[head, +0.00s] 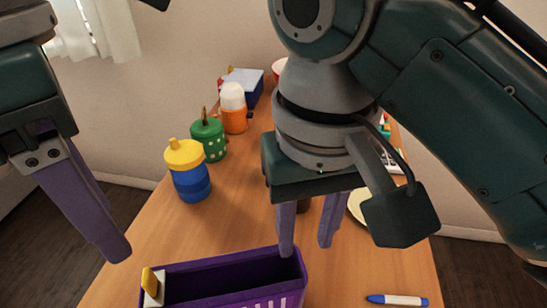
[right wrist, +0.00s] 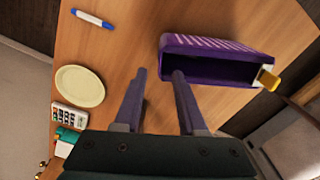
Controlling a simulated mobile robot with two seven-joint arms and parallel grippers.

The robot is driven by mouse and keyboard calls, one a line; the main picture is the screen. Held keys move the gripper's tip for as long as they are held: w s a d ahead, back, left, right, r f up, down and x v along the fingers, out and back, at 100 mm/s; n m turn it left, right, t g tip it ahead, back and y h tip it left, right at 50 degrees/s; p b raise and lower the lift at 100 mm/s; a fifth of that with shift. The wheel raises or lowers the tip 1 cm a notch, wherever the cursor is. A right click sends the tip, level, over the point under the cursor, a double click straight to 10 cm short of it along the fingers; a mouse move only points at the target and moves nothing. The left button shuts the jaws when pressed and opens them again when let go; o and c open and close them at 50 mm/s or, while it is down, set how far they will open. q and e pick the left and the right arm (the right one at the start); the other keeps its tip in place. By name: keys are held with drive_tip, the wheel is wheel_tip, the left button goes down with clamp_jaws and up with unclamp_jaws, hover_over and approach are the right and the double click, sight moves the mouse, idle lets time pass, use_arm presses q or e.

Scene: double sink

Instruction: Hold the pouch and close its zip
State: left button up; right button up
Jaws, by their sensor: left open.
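The purple pouch (head: 225,277) lies on the table at the bottom of the head view, its long top open and its inside dark. A yellow zip pull on a white slider (head: 152,287) sits at its left end; the pull also shows in the right wrist view (right wrist: 269,80). My right gripper (head: 306,247) is open and empty at the pouch's right end. One finger overlaps the end wall and the other is outside it; I cannot tell whether they touch. My left gripper (head: 88,205) is open, left of the pouch and apart from it. Only one finger shows clearly.
A blue bottle with a yellow lid (head: 188,172), a green dotted container (head: 208,139) and an orange-and-white bottle (head: 234,108) stand along the table's left edge. A blue marker (head: 397,300) lies right of the pouch. A cream plate (right wrist: 80,86) and a calculator (right wrist: 70,118) lie beyond.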

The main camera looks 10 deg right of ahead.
sight(301, 273)
wheel_tip(301, 273, down, 9)
drive_tip(key=shift+f, duration=0.15)
idle(0.4)
clamp_jaws()
idle(3.1)
